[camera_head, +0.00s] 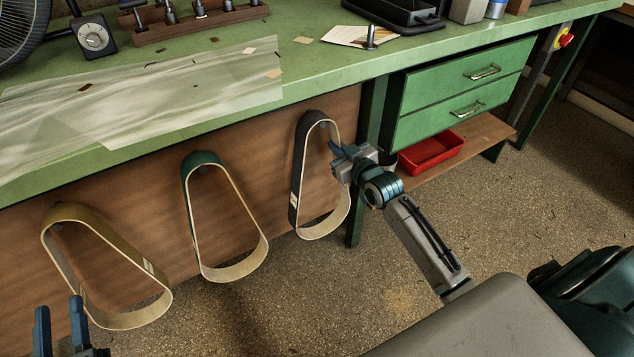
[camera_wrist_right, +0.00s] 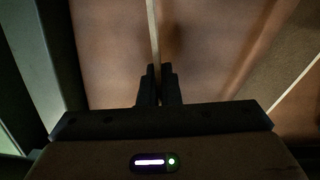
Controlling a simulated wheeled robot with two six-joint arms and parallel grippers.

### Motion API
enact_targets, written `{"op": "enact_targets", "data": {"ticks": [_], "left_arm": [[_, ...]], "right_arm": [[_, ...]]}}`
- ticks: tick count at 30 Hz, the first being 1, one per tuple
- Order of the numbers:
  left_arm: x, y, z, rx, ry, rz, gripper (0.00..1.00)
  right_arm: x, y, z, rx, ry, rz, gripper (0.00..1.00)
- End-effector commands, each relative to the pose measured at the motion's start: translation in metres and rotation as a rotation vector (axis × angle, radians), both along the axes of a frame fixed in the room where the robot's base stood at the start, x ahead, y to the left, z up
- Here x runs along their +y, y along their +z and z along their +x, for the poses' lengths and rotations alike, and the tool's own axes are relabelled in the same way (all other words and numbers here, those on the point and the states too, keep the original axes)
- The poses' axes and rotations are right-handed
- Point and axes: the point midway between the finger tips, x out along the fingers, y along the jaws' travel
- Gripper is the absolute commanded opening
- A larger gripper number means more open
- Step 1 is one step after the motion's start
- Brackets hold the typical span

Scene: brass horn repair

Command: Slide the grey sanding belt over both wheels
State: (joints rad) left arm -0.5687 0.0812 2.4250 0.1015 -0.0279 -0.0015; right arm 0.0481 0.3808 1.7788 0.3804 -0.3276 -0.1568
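The dark grey sanding belt (camera_head: 297,165) hangs as a long loop from a peg on the brown board under the bench, the rightmost of three belts. Its pale inner face shows along the bottom. My right gripper (camera_head: 338,161) is at the belt's right side, below its top. In the right wrist view the belt's thin pale edge (camera_wrist_right: 153,35) runs down between my closely set fingers (camera_wrist_right: 158,84), which look shut on it. My left gripper (camera_head: 60,325) is open and empty at the lower left, in front of the leftmost belt. I cannot identify the two wheels in these views.
A green belt (camera_head: 203,158) and a yellow-brown belt (camera_head: 74,212) hang to the left. The green bench top (camera_head: 340,62) overhangs them. A drawer unit (camera_head: 455,95) and red tray (camera_head: 431,151) stand right of my right gripper. The floor in front is open.

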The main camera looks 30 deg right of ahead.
Motion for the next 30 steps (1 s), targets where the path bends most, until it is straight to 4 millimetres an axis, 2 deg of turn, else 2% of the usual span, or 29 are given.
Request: {"op": "enact_targets", "data": {"ticks": [8,21,30], "left_arm": [[0.0,0.001,0.0,0.0,0.0,0.0,0.36],[0.0,0.014,0.0,0.0,0.0,0.0,0.36],[0.0,0.03,0.0,0.0,0.0,0.0,0.36]], "right_arm": [[0.0,0.002,0.0,-0.001,0.0,0.0,0.0],[0.0,0.013,-0.001,0.0,0.0,0.0,0.0],[-0.001,0.016,-0.016,0.001,0.0,0.0,0.0]]}}
